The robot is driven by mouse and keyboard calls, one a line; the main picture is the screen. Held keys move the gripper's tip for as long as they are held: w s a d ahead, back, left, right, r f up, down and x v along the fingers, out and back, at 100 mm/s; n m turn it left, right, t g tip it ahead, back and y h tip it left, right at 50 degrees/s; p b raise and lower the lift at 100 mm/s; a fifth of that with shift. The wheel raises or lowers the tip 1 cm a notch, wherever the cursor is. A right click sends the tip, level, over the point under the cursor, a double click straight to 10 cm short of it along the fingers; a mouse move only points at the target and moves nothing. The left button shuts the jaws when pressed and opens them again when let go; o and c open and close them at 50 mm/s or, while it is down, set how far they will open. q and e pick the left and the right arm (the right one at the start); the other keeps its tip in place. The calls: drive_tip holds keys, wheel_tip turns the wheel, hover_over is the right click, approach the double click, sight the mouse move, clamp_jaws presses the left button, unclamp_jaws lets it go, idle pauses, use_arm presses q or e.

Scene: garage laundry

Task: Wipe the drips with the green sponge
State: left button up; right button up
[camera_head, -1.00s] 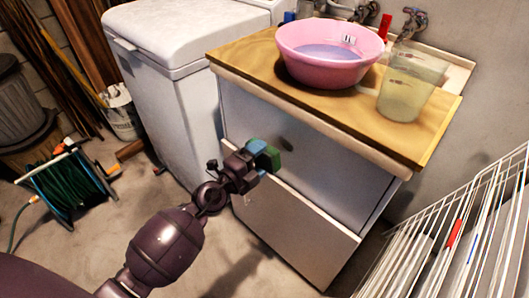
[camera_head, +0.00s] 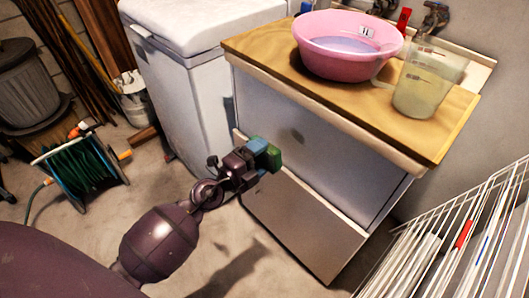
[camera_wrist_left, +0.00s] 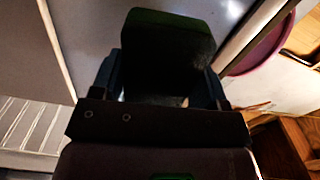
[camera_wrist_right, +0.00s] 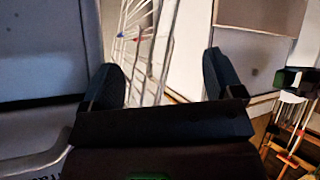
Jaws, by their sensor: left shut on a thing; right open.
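The green sponge (camera_head: 269,156) is held between the blue fingertips of my left gripper (camera_head: 258,149), in front of the white cabinet's front. In the left wrist view the sponge (camera_wrist_left: 168,48) looks dark between the fingers. A dark smudge (camera_head: 297,136) is on the cabinet's upper front panel, up and right of the sponge; I cannot tell whether it is a drip. I cannot tell whether the sponge touches the panel. My right gripper (camera_wrist_right: 160,85) is open and empty in its wrist view; it is outside the head view.
A pink basin (camera_head: 348,62) and a clear jug (camera_head: 422,92) stand on the wooden counter (camera_head: 268,47). A white wire rack (camera_head: 470,232) is at the lower right. A white chest appliance (camera_head: 195,85) and a green hose reel (camera_head: 78,168) are at left.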

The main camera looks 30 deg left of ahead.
sight(293, 133)
idle(0.5)
use_arm(q)
drive_tip(key=shift+x, duration=1)
drive_tip(key=shift+p+x, duration=0.6)
drive_tip(key=shift+x, duration=1.9)
use_arm(e)
drive_tip(key=shift+m+g, duration=0.6)
drive_tip(key=shift+g, duration=0.2)
drive_tip(key=shift+s+d+f, duration=0.25)
drive_tip(key=shift+s+f, duration=0.65)
drive_tip(key=shift+f, duration=0.1)
drive_tip(key=shift+s+d+f, duration=0.2)
drive_tip(key=shift+s+f, duration=0.7)
drive_tip(key=shift+f, duration=0.1)
use_arm(q)
drive_tip(key=shift+x, duration=1)
use_arm(e)
drive_tip(key=shift+r, duration=0.1)
use_arm(q)
drive_tip(key=shift+d, duration=0.1)
use_arm(e)
drive_tip(key=shift+w+r, duration=0.1)
